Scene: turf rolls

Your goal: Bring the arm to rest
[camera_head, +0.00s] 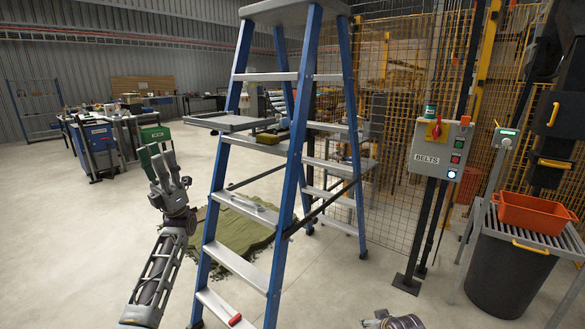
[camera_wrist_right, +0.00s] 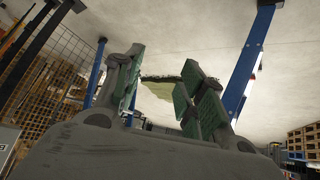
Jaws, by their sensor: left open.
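My left gripper (camera_head: 165,165) is raised at the left of the head view, to the left of the blue stepladder. Its green-padded fingers point up and stand apart, with nothing between them. My right gripper (camera_wrist_right: 160,95) fills the middle of the right wrist view. Its green-padded fingers are apart and hold nothing. Only a small part of my right arm shows at the bottom edge of the head view. A green, ragged-edged sheet (camera_head: 236,232) lies on the floor behind the ladder, partly hidden by it. It also shows between the fingers in the right wrist view (camera_wrist_right: 160,90).
The blue stepladder (camera_head: 292,150) stands close in front, with small items on its steps. At right are a grey BELTS control box (camera_head: 440,148), an orange bin (camera_head: 535,212) on a rack and a black barrel (camera_head: 508,275).

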